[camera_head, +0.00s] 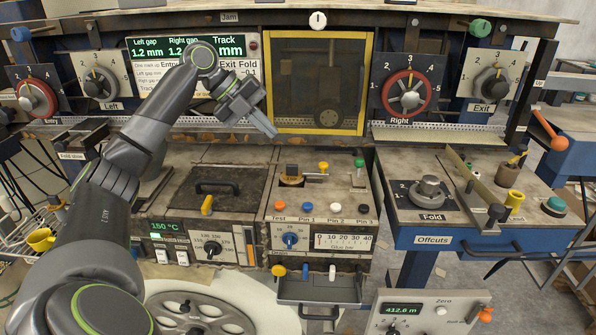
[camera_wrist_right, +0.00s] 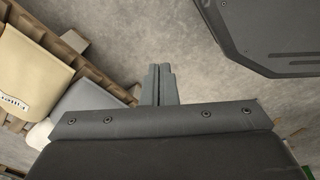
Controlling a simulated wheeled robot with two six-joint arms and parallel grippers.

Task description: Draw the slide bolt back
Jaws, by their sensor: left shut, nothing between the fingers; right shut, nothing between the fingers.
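I cannot tell for certain which part is the slide bolt. A yellow latch-like piece (camera_head: 207,205) sits at the front edge of a dark lid (camera_head: 231,174) with a black handle. A yellow-framed dark window guard (camera_head: 367,80) stands at the back centre. My left gripper (camera_head: 271,130) is shut and empty, in the head view overlapping the lower left corner of that guard, above and right of the lid. Whether it touches the guard is unclear. My right gripper (camera_wrist_right: 158,85) shows in the right wrist view, shut and empty, above a grey floor.
Red-ringed dials (camera_head: 409,92) flank the guard. A console with several coloured buttons (camera_head: 335,208) stands right of the lid. A blue-sided offcuts bench (camera_head: 432,240) is at right. Wooden pallets (camera_wrist_right: 75,41) and a dark panel (camera_wrist_right: 270,30) surround clear floor in the right wrist view.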

